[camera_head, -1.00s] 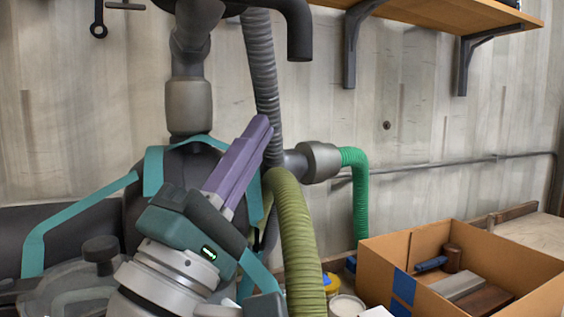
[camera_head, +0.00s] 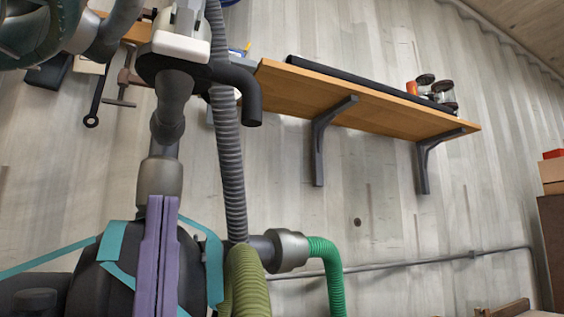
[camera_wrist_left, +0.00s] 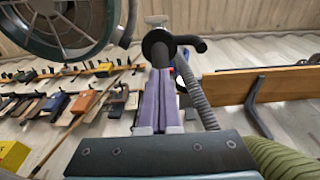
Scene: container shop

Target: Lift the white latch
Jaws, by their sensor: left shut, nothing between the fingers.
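A white block-like part (camera_head: 182,46), which appears to be the white latch, sits on top of the dark pipe assembly in the head view. It shows small in the left wrist view (camera_wrist_left: 156,20), above the round dark pipe end. My left gripper (camera_head: 162,198) has long purple fingers pointing up, shut with nothing between them. It is well below the white part in the head view, apart from it, in front of the dark tank. In the left wrist view the fingers (camera_wrist_left: 160,72) point toward the dark pipe. My right gripper is not in view.
A ribbed grey hose (camera_head: 228,160) hangs close right of the fingers, with an olive hose (camera_head: 247,285) below. A large round dark green machine (camera_head: 40,30) fills the upper left. A wooden shelf (camera_head: 340,98) is on the wall to the right. Teal straps (camera_head: 213,262) cross the tank.

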